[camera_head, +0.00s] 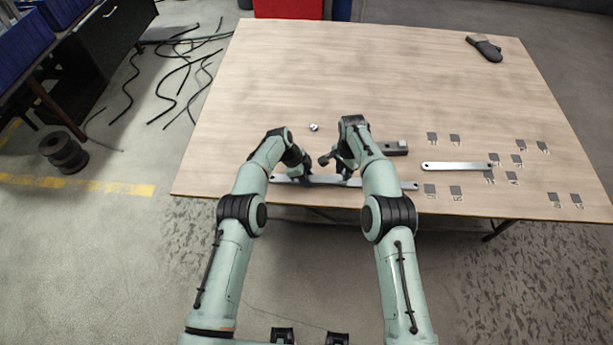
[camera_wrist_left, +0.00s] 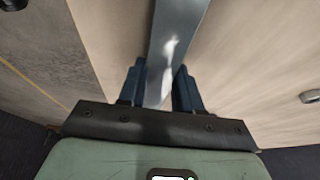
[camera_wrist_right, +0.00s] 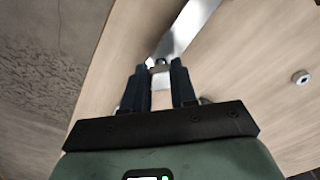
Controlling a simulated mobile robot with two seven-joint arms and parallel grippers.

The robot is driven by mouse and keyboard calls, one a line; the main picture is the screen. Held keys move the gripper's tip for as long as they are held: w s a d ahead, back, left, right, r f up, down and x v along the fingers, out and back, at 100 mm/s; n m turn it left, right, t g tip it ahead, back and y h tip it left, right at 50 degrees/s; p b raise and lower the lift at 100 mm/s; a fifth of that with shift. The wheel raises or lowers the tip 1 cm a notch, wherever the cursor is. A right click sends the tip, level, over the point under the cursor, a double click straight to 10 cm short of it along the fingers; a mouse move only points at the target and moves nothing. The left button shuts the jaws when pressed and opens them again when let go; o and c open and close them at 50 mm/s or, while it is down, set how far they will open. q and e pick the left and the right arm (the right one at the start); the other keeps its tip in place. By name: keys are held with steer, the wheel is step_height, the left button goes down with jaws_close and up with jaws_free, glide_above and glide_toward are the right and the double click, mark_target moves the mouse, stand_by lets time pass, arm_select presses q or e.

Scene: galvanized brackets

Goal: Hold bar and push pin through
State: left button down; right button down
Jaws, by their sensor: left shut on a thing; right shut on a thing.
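A long galvanized bar (camera_head: 395,184) with a hole near its end lies along the near table edge. My left gripper (camera_head: 303,178) is shut on this bar; in the left wrist view the bar (camera_wrist_left: 172,45) runs between the fingers (camera_wrist_left: 158,92). My right gripper (camera_head: 338,165) is at the bar's middle. In the right wrist view its fingers (camera_wrist_right: 160,82) are shut on a small metal piece, seemingly the pin (camera_wrist_right: 160,66), close to the bar (camera_wrist_right: 188,28). Whether the pin touches the bar or sits in a hole, I cannot tell.
A second bar (camera_head: 455,166) lies to the right among several small grey plates (camera_head: 430,190). A dark block (camera_head: 393,148) is right of my right arm. A small round metal part (camera_head: 313,127) lies behind the grippers. A brush (camera_head: 485,47) lies far right.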

steer(key=shift+f, duration=1.1)
stand_by(0.6)
steer(key=c, duration=0.8)
jaws_free()
steer(key=shift+r, duration=3.05)
arm_select(q)
steer(key=c, duration=0.7)
jaws_free()
